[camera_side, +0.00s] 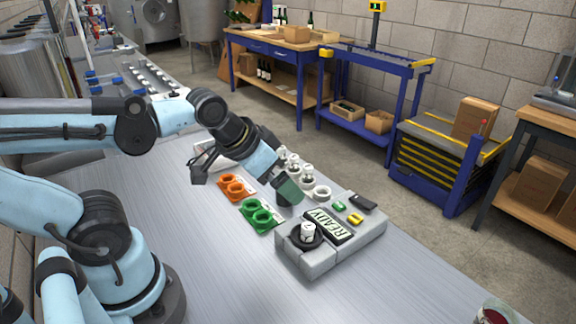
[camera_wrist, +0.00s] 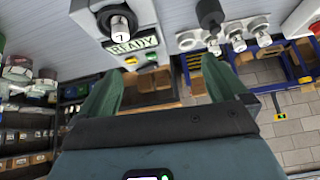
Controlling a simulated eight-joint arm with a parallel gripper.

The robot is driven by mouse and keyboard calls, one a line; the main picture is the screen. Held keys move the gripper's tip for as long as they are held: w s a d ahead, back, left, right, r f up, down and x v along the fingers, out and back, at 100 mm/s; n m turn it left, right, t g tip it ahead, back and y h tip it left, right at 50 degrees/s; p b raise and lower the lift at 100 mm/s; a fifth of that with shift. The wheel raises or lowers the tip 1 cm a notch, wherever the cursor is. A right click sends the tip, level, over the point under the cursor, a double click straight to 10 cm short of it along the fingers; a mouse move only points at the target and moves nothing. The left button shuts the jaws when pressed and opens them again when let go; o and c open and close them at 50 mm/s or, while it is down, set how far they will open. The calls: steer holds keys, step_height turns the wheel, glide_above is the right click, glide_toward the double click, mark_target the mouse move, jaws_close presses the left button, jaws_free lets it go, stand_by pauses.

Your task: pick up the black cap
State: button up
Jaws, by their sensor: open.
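The black cap (camera_wrist: 209,13) appears to be the dark rounded piece at the top of the wrist view, right of the READY sign. In the side view a dark piece (camera_side: 283,203) shows just under my fingertips, mostly hidden by them; I cannot tell for certain that it is the same cap. My gripper (camera_side: 288,189) is open, its green fingers pointing down above the bench between the white rings and the grey station. The two fingers also show in the wrist view (camera_wrist: 160,90), apart with nothing visible between them.
A grey station (camera_side: 340,253) holds a READY sign (camera_side: 326,224) and a white numbered piece (camera_side: 308,230) in a black ring. White rings with pieces (camera_side: 293,163), an empty white ring (camera_side: 322,192), green rings (camera_side: 261,215) and orange rings (camera_side: 236,187) stand close.

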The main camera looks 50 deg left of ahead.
steer(key=shift+s+a+f+n, duration=0.1)
steer(key=shift+f+n, duration=0.15)
steer(key=shift+n, duration=0.05)
steer(key=c, duration=0.4)
steer(key=shift+c, duration=0.2)
steer(key=shift+a+r, duration=0.1)
steer(key=w+a+g, duration=0.7)
steer(key=w+a, duration=0.2)
steer(key=a, duration=0.1)
step_height(320, 180, down, 7)
steer(key=shift+a+r, duration=0.1)
steer(key=shift+a, duration=0.05)
steer(key=shift+w+d+f, duration=0.1)
steer(key=shift+d+f, duration=0.05)
steer(key=shift+f, duration=1.25)
steer(key=shift+w+d+f, duration=0.1)
steer(key=shift+f, duration=1.25)
